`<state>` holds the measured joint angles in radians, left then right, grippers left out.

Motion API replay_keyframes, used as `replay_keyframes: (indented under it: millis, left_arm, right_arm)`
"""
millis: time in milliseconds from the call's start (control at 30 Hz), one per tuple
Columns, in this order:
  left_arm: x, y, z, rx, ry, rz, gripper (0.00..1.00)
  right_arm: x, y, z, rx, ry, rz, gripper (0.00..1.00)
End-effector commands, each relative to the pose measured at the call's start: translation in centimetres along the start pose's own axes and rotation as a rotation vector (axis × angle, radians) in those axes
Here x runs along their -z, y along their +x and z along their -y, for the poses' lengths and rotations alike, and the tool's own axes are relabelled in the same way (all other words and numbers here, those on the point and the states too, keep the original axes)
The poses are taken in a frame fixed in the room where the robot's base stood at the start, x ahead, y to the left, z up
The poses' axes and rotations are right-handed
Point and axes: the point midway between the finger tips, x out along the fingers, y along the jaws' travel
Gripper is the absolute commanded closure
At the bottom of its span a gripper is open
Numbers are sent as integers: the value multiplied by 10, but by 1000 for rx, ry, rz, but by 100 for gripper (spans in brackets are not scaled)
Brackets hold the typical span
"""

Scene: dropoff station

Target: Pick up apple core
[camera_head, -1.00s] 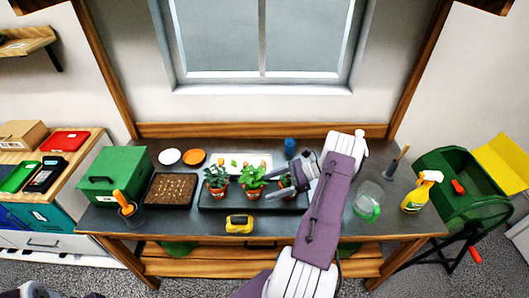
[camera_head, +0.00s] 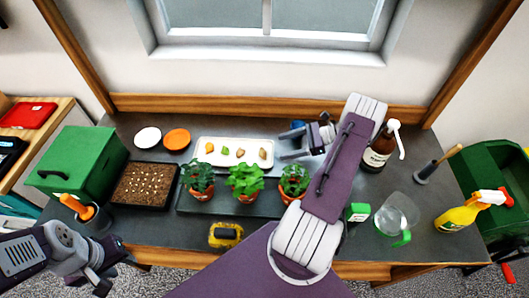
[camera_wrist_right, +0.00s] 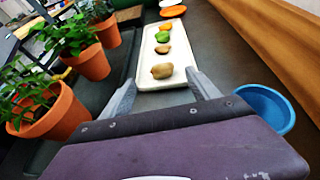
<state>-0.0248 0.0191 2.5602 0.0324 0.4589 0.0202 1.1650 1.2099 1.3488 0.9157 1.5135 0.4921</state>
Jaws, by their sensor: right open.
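A white tray (camera_head: 215,165) at the back middle of the table holds several small food scraps in a row. The rightmost is a brownish lump (camera_head: 263,153), nearest in the right wrist view (camera_wrist_right: 162,71). Beside it are a small tan piece (camera_wrist_right: 163,48), a green piece (camera_wrist_right: 163,37) and an orange one (camera_wrist_right: 166,26). I cannot tell which is the apple core. My right gripper (camera_head: 287,145) is open and empty at the tray's right end, its fingers (camera_wrist_right: 161,84) pointing along the row. My left gripper (camera_head: 110,262) is low at the left, away from the tray; its jaws are unclear.
Three potted plants (camera_head: 245,182) stand in front of the white tray. A blue cup (camera_wrist_right: 268,105) is close beside my right gripper. A brown bottle (camera_head: 377,153) stands behind my right arm. A seed tray (camera_head: 145,187) and a green box (camera_head: 82,160) are at the left.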

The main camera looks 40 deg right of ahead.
Motion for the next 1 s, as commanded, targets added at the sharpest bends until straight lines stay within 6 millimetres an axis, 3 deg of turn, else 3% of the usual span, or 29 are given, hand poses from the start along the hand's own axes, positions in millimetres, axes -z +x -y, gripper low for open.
replay_keyframes:
  millis: [267, 433, 633, 800, 1000]
  left_arm:
    - [0, 0, 0, 0, 0, -1, 64]
    - [1, -9, 0, 0, 0, -1, 64]
    - [2, -14, 0, 0, 0, 0, 64]
    - [3, -25, 0, 0, 0, -1, 64]
    - [3, -26, 0, 0, 0, 0, 64]
  right_arm:
    - [2, 8, 0, -1, 1, 1, 30]
    - [0, 34, -1, -4, 2, 1, 30]
    - [0, 50, -1, -3, 2, 1, 30]
    - [-1, 81, -2, -4, 1, 1, 30]
    - [2, 93, -2, -1, 0, 0, 30]
